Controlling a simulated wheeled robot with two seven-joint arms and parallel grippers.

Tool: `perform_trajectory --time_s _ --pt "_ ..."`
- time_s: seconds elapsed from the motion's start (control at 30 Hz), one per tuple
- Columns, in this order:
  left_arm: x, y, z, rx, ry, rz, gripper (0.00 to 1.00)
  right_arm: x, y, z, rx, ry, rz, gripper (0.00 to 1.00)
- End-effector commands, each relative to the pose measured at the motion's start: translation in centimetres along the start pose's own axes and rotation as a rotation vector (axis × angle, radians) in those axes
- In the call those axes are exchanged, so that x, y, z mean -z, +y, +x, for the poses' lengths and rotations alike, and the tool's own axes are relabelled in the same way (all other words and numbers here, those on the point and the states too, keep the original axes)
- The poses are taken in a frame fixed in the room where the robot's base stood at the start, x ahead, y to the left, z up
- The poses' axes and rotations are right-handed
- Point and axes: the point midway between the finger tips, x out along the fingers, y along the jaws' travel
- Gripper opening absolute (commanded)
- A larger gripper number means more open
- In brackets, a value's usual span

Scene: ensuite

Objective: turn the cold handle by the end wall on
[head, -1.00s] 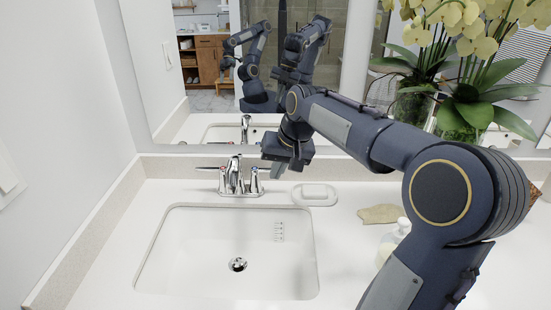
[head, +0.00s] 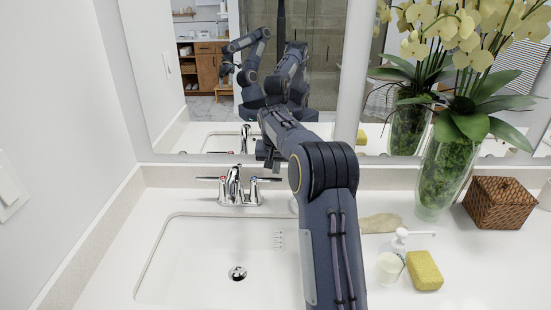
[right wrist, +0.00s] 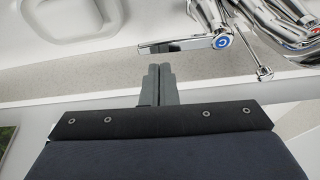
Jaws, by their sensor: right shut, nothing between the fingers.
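The chrome faucet (head: 235,187) stands behind the sink near the left end wall. Its right lever, the cold handle (head: 266,180), has a blue mark, which shows clearly in the right wrist view (right wrist: 222,41). The lever points out to the side, away from the spout. My right gripper (head: 268,160) is just behind and above this lever's outer end, partly hidden by my own arm. In the right wrist view my right gripper's fingers (right wrist: 160,70) are shut and empty, close beside the lever; I cannot tell if they touch it. My left gripper shows only as a mirror reflection.
The white sink (head: 215,260) lies in front of the faucet. The mirror (head: 200,130) rises behind. Right of my arm are a soap bottle (head: 392,262), a yellow sponge (head: 424,270), a vase (head: 440,180) and a wicker basket (head: 495,203). The left counter is clear.

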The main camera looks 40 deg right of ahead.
Motion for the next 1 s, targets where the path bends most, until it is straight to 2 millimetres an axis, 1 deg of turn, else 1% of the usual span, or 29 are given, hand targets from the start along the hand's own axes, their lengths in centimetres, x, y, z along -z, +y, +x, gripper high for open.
perform_trajectory --time_s 0.03,0.1,0.23,0.67,1.0 --pt "0.1 0.1 -0.1 0.000 0.000 0.000 0.85 0.0 0.0 0.7 0.000 -0.001 0.000 0.00" --pt "0.1 0.1 -0.2 0.000 0.000 0.000 0.85 0.0 0.0 1.4 0.000 -0.001 -0.001 0.00" --pt "0.1 0.1 -0.2 0.000 0.000 0.000 0.85 0.0 0.0 2.0 0.000 0.001 0.000 0.00" --pt "0.1 0.1 -0.2 0.000 0.000 0.000 0.85 0.0 0.0 2.1 -0.001 0.001 0.004 0.00" --pt "0.1 0.1 -0.2 0.000 0.000 0.000 0.85 -0.4 0.0 2.0 -0.020 0.000 0.059 0.00"
